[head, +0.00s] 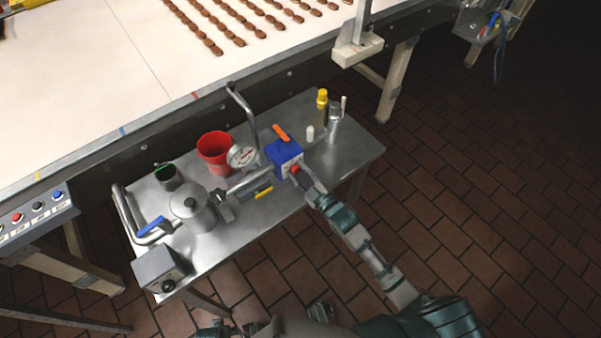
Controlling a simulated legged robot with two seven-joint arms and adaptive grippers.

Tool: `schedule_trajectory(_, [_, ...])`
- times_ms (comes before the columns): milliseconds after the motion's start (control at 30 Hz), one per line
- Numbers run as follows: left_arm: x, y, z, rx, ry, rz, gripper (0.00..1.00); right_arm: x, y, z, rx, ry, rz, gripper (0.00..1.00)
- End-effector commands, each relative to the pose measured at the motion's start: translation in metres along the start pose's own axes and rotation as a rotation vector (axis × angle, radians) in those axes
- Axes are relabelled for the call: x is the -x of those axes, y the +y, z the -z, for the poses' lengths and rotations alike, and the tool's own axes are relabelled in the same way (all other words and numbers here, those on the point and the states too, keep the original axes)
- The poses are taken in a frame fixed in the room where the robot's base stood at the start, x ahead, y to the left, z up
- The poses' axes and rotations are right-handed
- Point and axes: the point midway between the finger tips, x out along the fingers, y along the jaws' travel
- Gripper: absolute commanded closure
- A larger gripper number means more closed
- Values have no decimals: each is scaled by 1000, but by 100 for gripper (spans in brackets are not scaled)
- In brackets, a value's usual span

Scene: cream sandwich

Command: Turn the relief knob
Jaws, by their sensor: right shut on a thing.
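A red knob (294,169) sits on the near face of a blue box (283,153) on the metal bench; I take it to be the relief knob. My right gripper (298,174) reaches in from the lower right and is shut on the red knob, with its fingers partly hiding it. An orange lever (281,132) stands on top of the blue box. A round pressure gauge (242,156) is just left of the box. My left gripper cannot be made out.
The metal bench (355,150) also holds a red bucket (214,148), a steel pot (194,208), a dark cup (168,177), a yellow-capped bottle (322,103) and pipes. A conveyor (90,75) with several brown pieces runs behind. Tiled floor is free at right.

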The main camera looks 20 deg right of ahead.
Motion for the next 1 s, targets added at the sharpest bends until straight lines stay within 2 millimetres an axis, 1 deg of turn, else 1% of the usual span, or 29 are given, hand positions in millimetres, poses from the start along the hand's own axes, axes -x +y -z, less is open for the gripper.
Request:
schedule_trajectory(33, [0, 0, 0, 0, -1, 0, 38, 0, -3, 1, -3, 1, 5, 98])
schedule_trajectory(100, [0, 0, -1, 0, -1, 0, 38, 0, -3, 1, -3, 1, 4, 98])
schedule_trajectory(133, [0, 0, -1, 0, -2, 0, 38, 0, -3, 1, -3, 2, 4, 58])
schedule_trajectory(167, [0, 0, -1, 0, -2, 0, 38, 0, -3, 1, -3, 2, 4, 51])
schedule_trajectory(200, [0, 0, -1, 0, -2, 0, 38, 0, -3, 2, -3, 2, 4, 41])
schedule_trajectory(233, [0, 0, -1, 0, -2, 0, 38, 0, -2, 2, -2, 2, 3, 38])
schedule_trajectory(500, [0, -1, -3, -1, -5, 2, 38, 1, 0, 1, -2, 3, 0, 38])
schedule_trajectory(567, [0, -1, -4, -1, -4, 2, 38, 3, 0, 0, -2, 2, 1, 38])
schedule_trajectory(633, [0, -1, -3, -1, -3, 1, 38, 10, 0, 0, -1, 1, 1, 38])
schedule_trajectory(767, [0, 0, -2, 0, -2, 1, 38, 34, -1, 0, -1, 1, 3, 38])
schedule_trajectory(900, [0, 0, -2, 0, -1, 1, 38, 66, -2, 0, -1, 1, 4, 38])
schedule_trajectory(1000, [0, 0, -1, 0, -1, 0, 38, 87, -3, -1, -2, 0, 4, 38])
